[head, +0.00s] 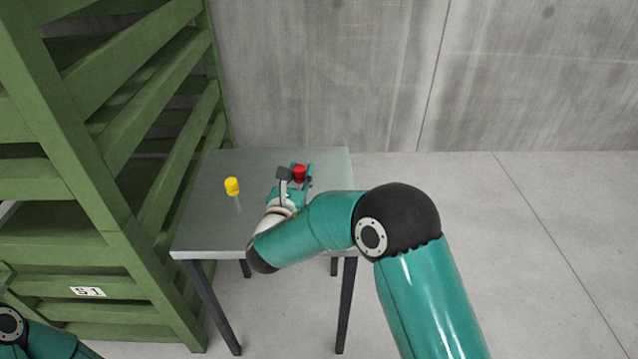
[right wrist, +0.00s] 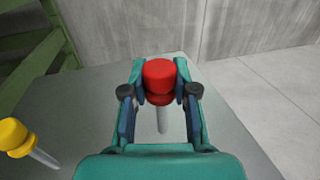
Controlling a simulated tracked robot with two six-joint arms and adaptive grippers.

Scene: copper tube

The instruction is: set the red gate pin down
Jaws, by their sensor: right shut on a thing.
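The red gate pin (head: 299,174) has a red head and a pale metal shaft. My right gripper (head: 297,178) is over the grey table and shut on the pin's red head. In the right wrist view the red gate pin (right wrist: 159,82) sits between the two fingers of the right gripper (right wrist: 160,92), upright with its shaft pointing down. I cannot tell whether the shaft's tip touches the table. My left gripper is not in view; only part of my left arm shows at the lower left in the head view.
The grey metal table (head: 212,222) stands beside a green slatted rack (head: 110,130) on the left. A yellow-headed pin (head: 232,186) is on the table's left part, and it also shows in the right wrist view (right wrist: 14,136). A concrete wall (head: 330,70) stands behind.

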